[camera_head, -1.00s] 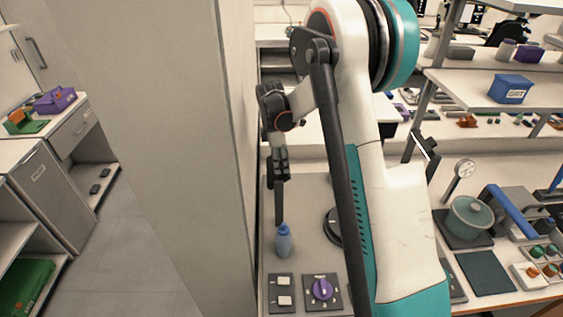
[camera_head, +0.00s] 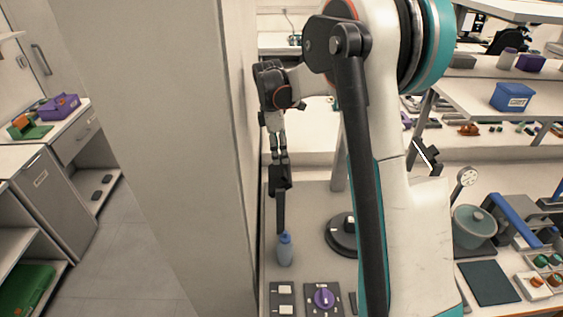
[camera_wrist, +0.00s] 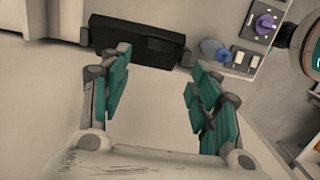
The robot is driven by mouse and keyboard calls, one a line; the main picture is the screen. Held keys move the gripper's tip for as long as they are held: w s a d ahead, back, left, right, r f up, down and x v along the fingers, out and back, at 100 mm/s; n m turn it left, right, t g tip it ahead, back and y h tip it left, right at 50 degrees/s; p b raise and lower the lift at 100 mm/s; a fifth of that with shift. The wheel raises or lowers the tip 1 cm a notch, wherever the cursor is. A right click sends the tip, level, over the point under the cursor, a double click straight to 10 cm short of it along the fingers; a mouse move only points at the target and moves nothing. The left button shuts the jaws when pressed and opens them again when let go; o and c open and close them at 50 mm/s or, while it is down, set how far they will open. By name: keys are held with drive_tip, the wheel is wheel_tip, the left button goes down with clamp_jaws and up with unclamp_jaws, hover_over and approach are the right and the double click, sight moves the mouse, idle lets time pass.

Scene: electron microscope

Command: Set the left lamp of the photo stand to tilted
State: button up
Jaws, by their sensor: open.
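The left lamp (camera_head: 280,179) of the photo stand is a dark block above a thin black bar (camera_head: 281,213). In the wrist view the lamp (camera_wrist: 137,40) is a wide black box just beyond the fingertips. My gripper (camera_head: 277,152) is above the lamp in the head view, close to it; contact cannot be told. In the wrist view my gripper (camera_wrist: 158,72) is open, with nothing between its teal fingers. The right lamp (camera_head: 426,157) is a dark panel with a pale strip, right of my arm. My arm hides much of the stand.
A blue bottle (camera_head: 285,250) stands near the bar's lower end. A switch panel (camera_head: 283,300) and a purple knob (camera_head: 324,297) are in front. A black round base (camera_head: 343,236) is partly behind my arm. A tall pale wall (camera_head: 170,150) is close on the left.

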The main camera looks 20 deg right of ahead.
sight(282, 172)
drive_tip(key=r, duration=0.3)
drive_tip(key=shift+a+r, duration=0.2)
drive_tip(key=shift+r, duration=0.1)
drive_tip(key=shift+r, duration=0.1)
drive_tip(key=shift+t+y, duration=0.3)
drive_tip(key=shift+y, duration=0.3)
drive_tip(key=f, duration=0.4)
drive_tip(key=f+p, duration=0.1)
drive_tip(key=f, duration=0.3)
drive_tip(key=d+f, duration=0.1)
drive_tip(key=f, duration=0.3)
drive_tip(key=shift+s+d, duration=0.1)
drive_tip(key=shift+s, duration=0.1)
drive_tip(key=shift+c, duration=0.6)
